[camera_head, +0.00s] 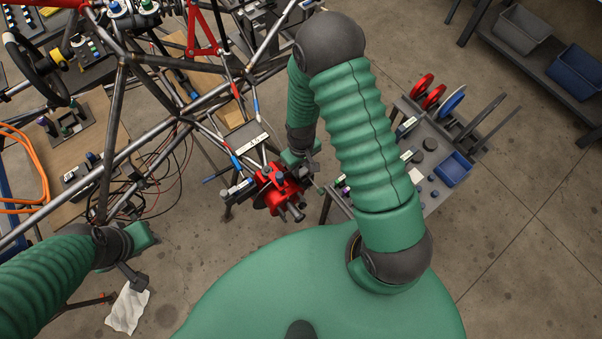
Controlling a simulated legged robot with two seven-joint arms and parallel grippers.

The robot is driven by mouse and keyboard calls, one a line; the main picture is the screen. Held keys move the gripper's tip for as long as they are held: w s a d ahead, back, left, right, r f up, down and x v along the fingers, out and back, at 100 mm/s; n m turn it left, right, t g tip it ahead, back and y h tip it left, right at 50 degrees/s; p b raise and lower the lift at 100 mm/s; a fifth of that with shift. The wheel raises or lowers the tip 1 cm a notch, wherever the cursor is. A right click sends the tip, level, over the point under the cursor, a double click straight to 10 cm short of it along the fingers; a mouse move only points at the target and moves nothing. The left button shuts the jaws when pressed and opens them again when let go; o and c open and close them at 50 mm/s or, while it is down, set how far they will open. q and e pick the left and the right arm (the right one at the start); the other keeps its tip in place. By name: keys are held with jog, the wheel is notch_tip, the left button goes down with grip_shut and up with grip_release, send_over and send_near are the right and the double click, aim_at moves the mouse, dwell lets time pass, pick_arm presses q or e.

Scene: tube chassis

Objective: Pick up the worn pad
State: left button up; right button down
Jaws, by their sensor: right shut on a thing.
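A red brake caliper (278,188) sits on a small stand at the chassis corner, in the middle of the view. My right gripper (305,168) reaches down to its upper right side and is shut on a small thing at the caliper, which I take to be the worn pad. The pad is too small and too hidden by the gripper to make out, and I cannot tell whether it is clear of the caliper.
The tube chassis (150,82) fills the upper left, with loose cables below. A grey workbench (432,150) at right carries red and blue discs (434,97) and a blue bin (453,169). A shelf with bins (522,30) stands at upper right. The floor at lower right is clear.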

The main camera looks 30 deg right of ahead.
jog(key=shift+d, duration=0.15)
jog(key=shift+r, duration=0.1)
notch_tip(320, 180, up, 18)
jog(key=shift+b, duration=0.35)
